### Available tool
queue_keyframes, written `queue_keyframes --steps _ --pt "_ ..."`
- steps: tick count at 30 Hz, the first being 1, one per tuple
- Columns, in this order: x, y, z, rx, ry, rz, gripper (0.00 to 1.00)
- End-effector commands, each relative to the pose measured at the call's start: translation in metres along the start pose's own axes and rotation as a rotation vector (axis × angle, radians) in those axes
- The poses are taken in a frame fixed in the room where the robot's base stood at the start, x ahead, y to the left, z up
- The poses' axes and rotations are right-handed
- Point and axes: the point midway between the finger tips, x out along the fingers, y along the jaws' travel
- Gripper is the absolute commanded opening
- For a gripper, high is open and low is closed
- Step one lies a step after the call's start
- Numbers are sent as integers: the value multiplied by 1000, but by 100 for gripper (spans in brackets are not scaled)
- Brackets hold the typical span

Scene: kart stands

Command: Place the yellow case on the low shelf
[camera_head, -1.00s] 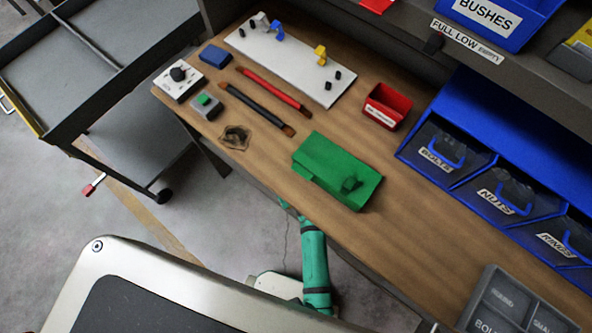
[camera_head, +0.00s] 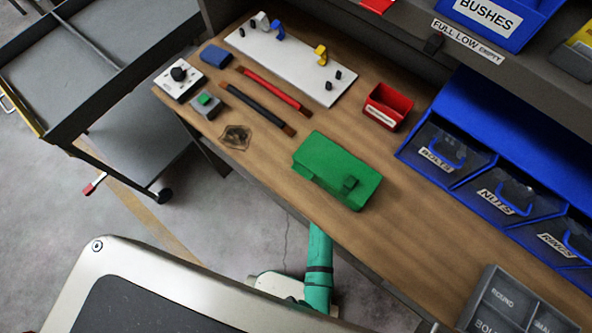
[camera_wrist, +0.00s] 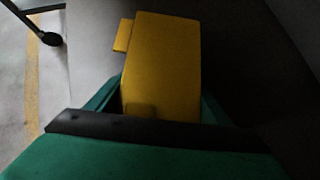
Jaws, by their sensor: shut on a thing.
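The yellow case (camera_wrist: 162,65) shows in the wrist view, held upright in the picture, with a small tab on its left side. My gripper (camera_wrist: 160,108) is shut on its near end. A plain grey surface (camera_wrist: 95,55) lies behind and left of the case, probably the low shelf under the bench. I cannot tell whether the case touches it. In the head view the gripper, case and low shelf are hidden below the workbench; only my green arm (camera_head: 319,268) shows at its front edge.
The wooden workbench (camera_head: 400,235) overhangs my arm and carries a green case (camera_head: 338,168), a red bin (camera_head: 387,106) and tools. A dark cart (camera_head: 110,105) stands at left. In the wrist view its wheel (camera_wrist: 51,38) and floor show at left; the right side is dark.

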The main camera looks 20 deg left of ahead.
Motion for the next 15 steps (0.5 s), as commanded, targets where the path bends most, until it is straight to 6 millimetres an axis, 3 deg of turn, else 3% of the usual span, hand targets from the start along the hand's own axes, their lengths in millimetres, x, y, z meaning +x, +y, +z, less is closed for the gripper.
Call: queue_keyframes --steps 3,4,6,15 --pt "1 0 -1 1 -1 -1 42" --pt "1 0 -2 0 0 0 78" --pt "1 0 -2 0 0 0 92" --pt "0 0 -1 0 0 0 92"
